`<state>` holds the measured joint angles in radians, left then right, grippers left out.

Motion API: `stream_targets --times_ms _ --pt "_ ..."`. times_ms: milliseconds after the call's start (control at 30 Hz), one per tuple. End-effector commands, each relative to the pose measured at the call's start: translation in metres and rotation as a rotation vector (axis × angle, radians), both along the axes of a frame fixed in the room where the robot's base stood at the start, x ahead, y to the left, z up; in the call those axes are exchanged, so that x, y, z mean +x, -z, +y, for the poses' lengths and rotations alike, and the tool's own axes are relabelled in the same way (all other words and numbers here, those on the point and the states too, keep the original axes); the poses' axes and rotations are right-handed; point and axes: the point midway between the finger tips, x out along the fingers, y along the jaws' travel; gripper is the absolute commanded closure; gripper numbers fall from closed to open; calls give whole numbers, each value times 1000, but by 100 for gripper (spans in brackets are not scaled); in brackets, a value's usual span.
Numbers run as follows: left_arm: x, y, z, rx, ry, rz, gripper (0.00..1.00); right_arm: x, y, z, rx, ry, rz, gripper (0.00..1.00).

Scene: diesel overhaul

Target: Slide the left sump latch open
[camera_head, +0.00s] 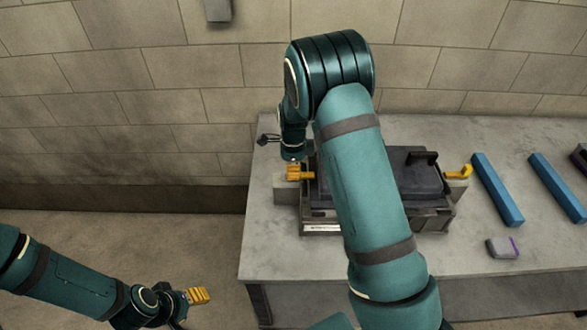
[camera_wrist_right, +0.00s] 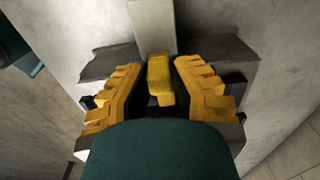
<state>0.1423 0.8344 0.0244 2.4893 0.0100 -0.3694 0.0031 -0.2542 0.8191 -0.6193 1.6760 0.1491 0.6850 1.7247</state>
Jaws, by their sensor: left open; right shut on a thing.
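The sump (camera_head: 400,178) is a dark, lidded box on the bench, partly hidden behind my right arm. My right gripper (camera_head: 299,173) is at its left side, with yellow ribbed fingers. In the right wrist view, the yellow left latch (camera_wrist_right: 160,77) sits between the two fingers, and the gripper is shut on it. How far the latch has slid cannot be told. The yellow right latch (camera_head: 459,172) shows at the sump's right side. My left gripper (camera_head: 198,296) is open and empty at the lower left, off the bench.
The grey bench (camera_head: 275,245) has two blue bars (camera_head: 497,190) (camera_head: 557,187) on its right part. A small grey block with a purple edge (camera_head: 502,248) lies near the front. Another dark block (camera_head: 579,156) is at the right edge. A stone wall stands behind.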

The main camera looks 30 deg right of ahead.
Motion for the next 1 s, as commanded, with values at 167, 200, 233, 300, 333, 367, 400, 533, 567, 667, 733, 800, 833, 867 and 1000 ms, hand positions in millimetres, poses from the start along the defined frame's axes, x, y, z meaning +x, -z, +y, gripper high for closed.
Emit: stream_targets --times_ms 167,200,233,300,333,367,400,533,567,667,733,800,833,867,1000 --pt "0 -7 0 -1 0 0 47 10 1 22 0 -5 4 100" --pt "0 -8 0 -1 0 0 47 13 0 29 0 -4 3 100" --pt "0 -9 0 -2 0 0 47 15 0 33 -1 -4 4 100" --pt "0 -11 0 -2 0 0 47 17 1 39 0 -2 4 100" --pt "0 -10 0 -2 0 0 47 18 1 40 1 -2 4 100" --pt "0 -10 0 -2 0 0 47 18 1 40 1 -1 4 100" --pt "0 -10 0 -2 0 0 47 18 2 40 2 -1 4 100" --pt "0 -10 0 -2 0 0 47 18 2 41 3 -2 3 100" --pt "0 -10 0 -2 0 0 47 18 2 41 3 -2 3 100" --pt "0 -10 0 -2 0 0 47 18 2 41 2 -2 2 47" --pt "0 -10 0 -2 0 0 47 18 2 40 2 -2 2 47" --pt "0 -10 1 -2 0 0 47 18 1 40 1 -1 2 47" --pt "0 -10 1 -2 0 0 47 18 1 40 1 -1 2 47" --pt "0 -10 1 -2 0 0 47 18 1 40 1 -1 2 47" --pt "0 -10 1 -2 0 0 47 18 -1 39 0 -1 1 47"
